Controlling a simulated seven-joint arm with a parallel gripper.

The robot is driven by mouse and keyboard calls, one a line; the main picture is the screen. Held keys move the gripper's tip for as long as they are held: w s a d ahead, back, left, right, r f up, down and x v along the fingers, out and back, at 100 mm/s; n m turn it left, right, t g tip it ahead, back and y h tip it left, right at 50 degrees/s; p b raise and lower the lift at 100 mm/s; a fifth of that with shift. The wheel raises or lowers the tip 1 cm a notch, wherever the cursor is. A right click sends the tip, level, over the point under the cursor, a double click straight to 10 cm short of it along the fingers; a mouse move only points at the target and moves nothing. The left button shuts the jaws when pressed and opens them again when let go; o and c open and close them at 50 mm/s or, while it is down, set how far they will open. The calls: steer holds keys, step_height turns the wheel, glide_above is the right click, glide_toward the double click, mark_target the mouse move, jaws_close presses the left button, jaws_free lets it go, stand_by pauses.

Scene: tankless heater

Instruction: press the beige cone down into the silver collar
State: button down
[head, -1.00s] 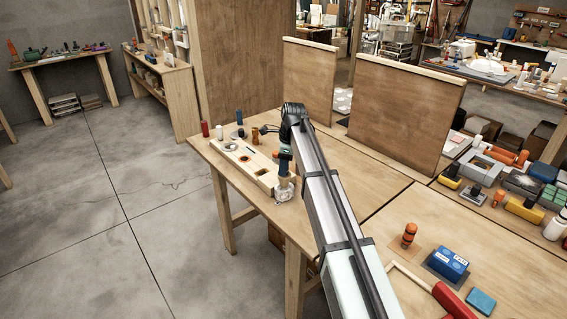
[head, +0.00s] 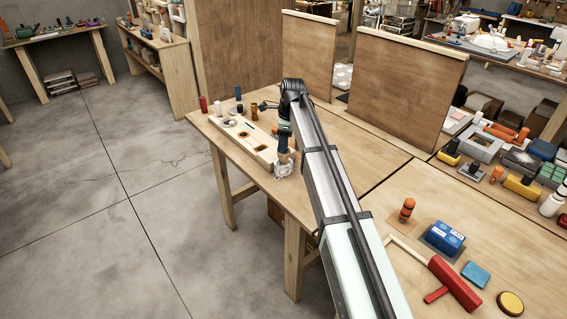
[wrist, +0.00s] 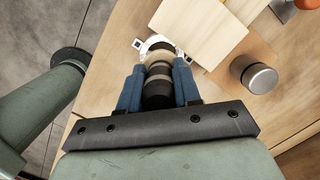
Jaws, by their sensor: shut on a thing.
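My gripper (wrist: 159,85) has blue fingers, shut on the sides of a dark piece with beige bands, which I take for the beige cone (wrist: 158,70). In the head view my gripper (head: 284,136) is above the table's near left part. The silver collar (head: 284,167) is a pale, shiny shape directly below it. In the wrist view only a bright rim of the collar (wrist: 147,43) shows past the held piece. Whether the cone's lower end sits inside the collar is hidden.
A pale wooden board with holes (head: 245,136) lies beside the collar, with several small cylinders behind it. A silver-topped dark cylinder (wrist: 261,78) stands close on the right in the wrist view. A red mallet (head: 452,282) and a blue box (head: 444,237) lie at front right.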

steer(key=shift+s+f, duration=0.15)
steer(key=shift+f, duration=2.4)
stand_by(1.1)
